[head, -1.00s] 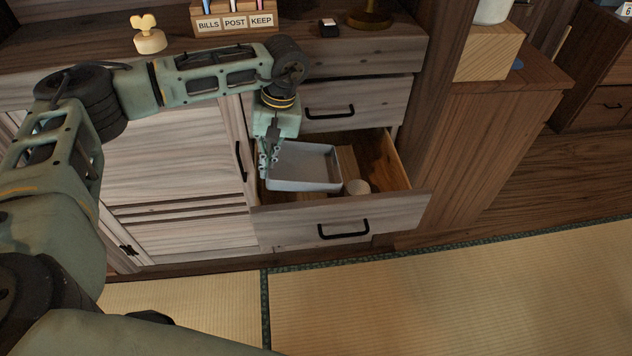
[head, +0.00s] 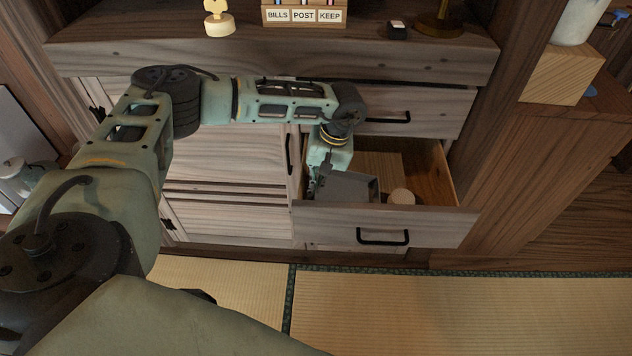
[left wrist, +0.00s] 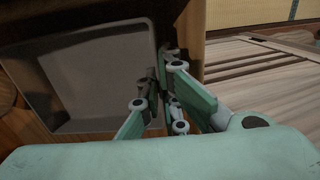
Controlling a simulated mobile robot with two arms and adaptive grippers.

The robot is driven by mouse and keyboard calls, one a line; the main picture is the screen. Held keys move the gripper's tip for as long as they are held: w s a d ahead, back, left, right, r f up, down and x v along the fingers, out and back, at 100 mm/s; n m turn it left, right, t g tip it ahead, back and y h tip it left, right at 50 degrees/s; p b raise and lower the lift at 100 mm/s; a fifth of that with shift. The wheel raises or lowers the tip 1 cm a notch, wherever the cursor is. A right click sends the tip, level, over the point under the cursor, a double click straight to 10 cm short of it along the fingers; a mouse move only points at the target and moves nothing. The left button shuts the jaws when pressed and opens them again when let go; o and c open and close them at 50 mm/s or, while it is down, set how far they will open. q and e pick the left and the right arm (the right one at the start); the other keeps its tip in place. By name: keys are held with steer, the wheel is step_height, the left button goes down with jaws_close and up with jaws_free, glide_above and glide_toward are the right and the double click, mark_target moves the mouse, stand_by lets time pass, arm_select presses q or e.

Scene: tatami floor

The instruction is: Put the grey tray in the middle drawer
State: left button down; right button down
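The grey tray (head: 348,187) sits low inside the open middle drawer (head: 385,225), at its left side. Its front part is hidden behind the drawer front, and I cannot tell whether it rests on the drawer floor. My left gripper (head: 318,188) reaches down into the drawer at the tray's left wall. In the left wrist view the tray (left wrist: 90,80) lies to the left, and the fingers (left wrist: 163,95) are close together on its near rim, one on each side. My right gripper is not in view.
A round pale object (head: 402,197) lies in the drawer right of the tray, by a wooden piece (head: 380,165). The closed upper drawer (head: 430,108) is above. A letter holder (head: 304,14) and yellow stamp (head: 218,20) stand on top.

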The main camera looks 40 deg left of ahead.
arm_select(q)
steer(key=c, duration=2.4)
jaws_free()
steer(key=shift+f, duration=0.1)
steer(key=shift+o, duration=0.7)
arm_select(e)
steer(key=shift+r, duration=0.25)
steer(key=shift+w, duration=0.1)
